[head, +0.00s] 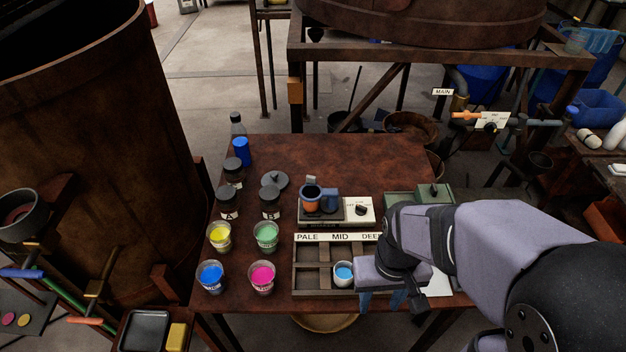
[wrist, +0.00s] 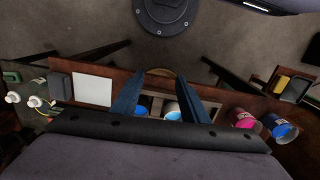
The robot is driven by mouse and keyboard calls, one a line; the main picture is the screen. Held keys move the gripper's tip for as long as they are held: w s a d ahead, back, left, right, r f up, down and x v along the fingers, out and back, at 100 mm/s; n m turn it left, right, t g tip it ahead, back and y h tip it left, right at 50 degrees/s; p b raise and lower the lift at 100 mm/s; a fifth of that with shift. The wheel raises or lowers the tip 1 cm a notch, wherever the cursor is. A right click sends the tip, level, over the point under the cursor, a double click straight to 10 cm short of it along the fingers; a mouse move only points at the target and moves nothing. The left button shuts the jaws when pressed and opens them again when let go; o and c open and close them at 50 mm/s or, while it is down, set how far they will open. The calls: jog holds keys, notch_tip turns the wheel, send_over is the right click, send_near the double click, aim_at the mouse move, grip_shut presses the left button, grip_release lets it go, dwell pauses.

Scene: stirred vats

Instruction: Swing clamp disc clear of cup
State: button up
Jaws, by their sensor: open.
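A small device (head: 353,212) stands near the table's middle, with a dark knob on its white panel. A dark-rimmed cup (head: 310,206) with an orange front sits on its left part, beside a blue piece (head: 331,201). A small grey upright part stands behind the cup; I cannot tell whether it belongs to the clamp. A dark round disc with a knob (head: 275,181) lies left of the device; I cannot tell whether it is the clamp disc. My gripper (head: 381,302) is open and empty at the table's front, right of and nearer than the device. Its fingers also show in the wrist view (wrist: 168,76).
A rack (head: 310,252) labelled PALE, MID and DEEP holds a light-blue cup (head: 344,272). Yellow, green, blue and magenta (head: 262,276) cups stand at left, with dark-capped jars (head: 229,202) behind. A green box (head: 434,194) stands at right. The table's back is clear.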

jog(key=w+a+n+p, duration=0.1)
jog(key=w+a, duration=0.2)
jog(key=w+a+f+n+p, duration=0.1)
jog(key=w+a+p, duration=0.1)
jog(key=w+a, duration=0.1)
jog(key=w+a+n+g+h+p, duration=0.1)
jog(key=w+a+n, duration=0.1)
jog(key=w+a, duration=0.1)
jog(key=shift+w+f, duration=0.2)
jog(key=shift+f, duration=0.15)
jog(key=w+a+t, duration=0.2)
jog(key=w+a, duration=0.1)
jog(key=w, duration=0.5)
jog(key=m+t, duration=0.4)
jog(key=m, duration=0.1)
send_near(311, 177)
jog(key=w, duration=0.1)
jog(key=shift+a+f+m+p, duration=0.1)
jog(key=shift+f+m+p, duration=0.15)
jog(key=shift+m, duration=0.55)
jog(key=shift+f+m+p, duration=0.1)
jog(key=shift+f+m, duration=0.15)
jog(key=shift+m, duration=0.55)
jog(key=shift+g, duration=0.3)
jog(key=shift+p+x, duration=1.45)
jog(key=shift+x, duration=2.2)
